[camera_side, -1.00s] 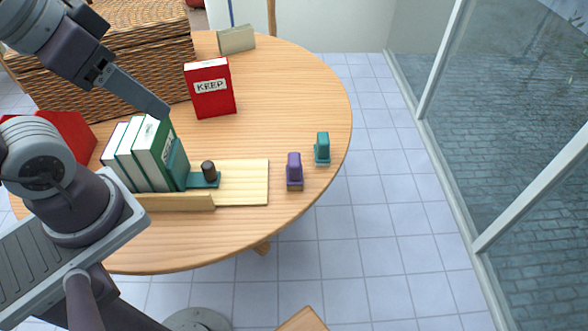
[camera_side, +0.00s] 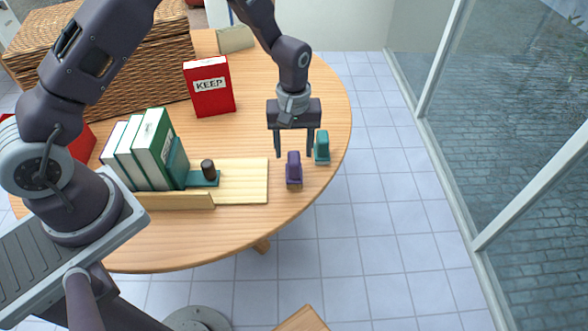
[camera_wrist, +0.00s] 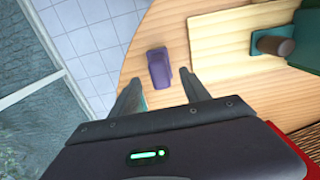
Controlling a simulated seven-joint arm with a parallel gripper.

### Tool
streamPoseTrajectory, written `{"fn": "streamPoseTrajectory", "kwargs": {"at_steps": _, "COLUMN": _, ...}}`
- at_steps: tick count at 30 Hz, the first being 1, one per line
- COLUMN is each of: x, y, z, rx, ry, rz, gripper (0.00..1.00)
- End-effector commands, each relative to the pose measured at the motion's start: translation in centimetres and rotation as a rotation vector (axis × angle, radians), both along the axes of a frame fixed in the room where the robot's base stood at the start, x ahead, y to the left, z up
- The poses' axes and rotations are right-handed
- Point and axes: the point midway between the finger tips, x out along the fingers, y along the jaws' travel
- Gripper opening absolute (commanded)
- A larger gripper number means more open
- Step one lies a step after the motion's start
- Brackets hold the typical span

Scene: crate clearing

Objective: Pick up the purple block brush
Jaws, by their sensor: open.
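The purple block brush (camera_side: 294,168) stands on the round wooden table near its right edge. In the wrist view my gripper (camera_wrist: 160,76) has a finger to either side below the brush. I cannot tell the exact height of the fingertips.
A teal block brush (camera_side: 322,148) stands close by, right of my gripper. To the left are a wooden board (camera_side: 245,182) with a teal bookend (camera_side: 204,180), and several green books (camera_side: 150,150). A red book marked KEEP (camera_side: 209,87) and a wicker crate (camera_side: 110,65) stand further back.

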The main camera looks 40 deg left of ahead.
Motion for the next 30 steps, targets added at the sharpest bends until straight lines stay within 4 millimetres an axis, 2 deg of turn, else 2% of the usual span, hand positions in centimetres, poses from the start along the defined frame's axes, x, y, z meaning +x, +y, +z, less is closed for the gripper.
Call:
{"fn": "streamPoseTrajectory", "kwargs": {"at_steps": 9, "x": 0.2, "y": 0.1, "z": -5.4, "rx": 0.000, "ry": 0.001, "rz": -0.001, "gripper": 0.55}}
{"fn": "streamPoseTrajectory", "kwargs": {"at_steps": 17, "x": 0.2, "y": 0.1, "z": -5.9, "rx": -0.001, "ry": -0.001, "rz": -0.002, "gripper": 0.55}}
{"fn": "streamPoseTrajectory", "kwargs": {"at_steps": 25, "x": 0.2, "y": 0.1, "z": -5.9, "rx": 0.000, "ry": 0.000, "rz": -0.003, "gripper": 0.04}}
{"fn": "streamPoseTrajectory", "kwargs": {"at_steps": 26, "x": 0.2, "y": 0.0, "z": -5.9, "rx": 0.000, "ry": 0.000, "rz": -0.003, "gripper": 0.00}}
{"fn": "streamPoseTrajectory", "kwargs": {"at_steps": 30, "x": 0.2, "y": 0.1, "z": -5.9, "rx": 0.000, "ry": 0.000, "rz": -0.003, "gripper": 0.00}}
